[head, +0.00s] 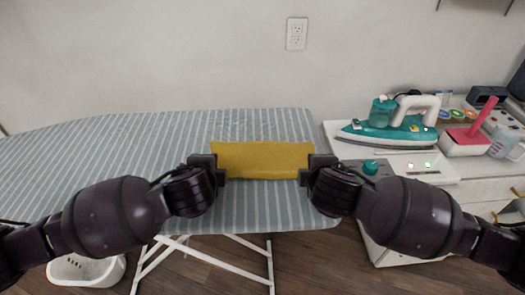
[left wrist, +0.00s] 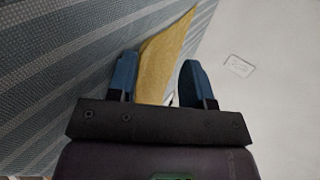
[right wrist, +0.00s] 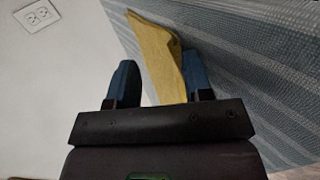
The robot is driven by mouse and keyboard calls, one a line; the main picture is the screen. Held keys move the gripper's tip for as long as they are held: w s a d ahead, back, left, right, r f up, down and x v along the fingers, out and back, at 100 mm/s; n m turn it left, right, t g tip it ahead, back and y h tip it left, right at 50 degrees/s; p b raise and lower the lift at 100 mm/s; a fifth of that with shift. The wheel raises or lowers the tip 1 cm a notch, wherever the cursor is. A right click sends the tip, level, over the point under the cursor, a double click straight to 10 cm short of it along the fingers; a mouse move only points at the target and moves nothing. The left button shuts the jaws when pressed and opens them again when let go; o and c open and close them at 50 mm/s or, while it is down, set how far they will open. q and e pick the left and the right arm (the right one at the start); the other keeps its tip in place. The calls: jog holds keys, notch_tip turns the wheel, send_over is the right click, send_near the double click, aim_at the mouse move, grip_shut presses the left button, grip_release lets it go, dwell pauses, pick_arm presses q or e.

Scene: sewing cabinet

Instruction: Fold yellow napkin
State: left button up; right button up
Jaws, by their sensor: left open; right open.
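The yellow napkin (head: 262,160) lies as a wide rectangle on the striped ironing board (head: 130,140), near its right end. My left gripper (head: 220,170) is at the napkin's left edge. In the left wrist view its fingers (left wrist: 160,82) are open, with the napkin (left wrist: 165,55) between them. My right gripper (head: 306,170) is at the napkin's right edge. In the right wrist view its fingers (right wrist: 163,82) are open, with the napkin (right wrist: 160,55) reaching between them, close to the right finger. Whether either finger touches the cloth I cannot tell.
A teal iron (head: 390,130) stands on a white cabinet (head: 440,170) to the right, with a pink-handled item (head: 475,130) and a mug (head: 505,142) beside it. A white basket (head: 88,270) is on the floor at left. The board's left part is clear.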

pick_arm(q)
jog(key=s+r, duration=0.6)
jog(key=r, duration=0.3)
pick_arm(e)
jog(key=s+r, duration=0.6)
jog(key=r, duration=0.3)
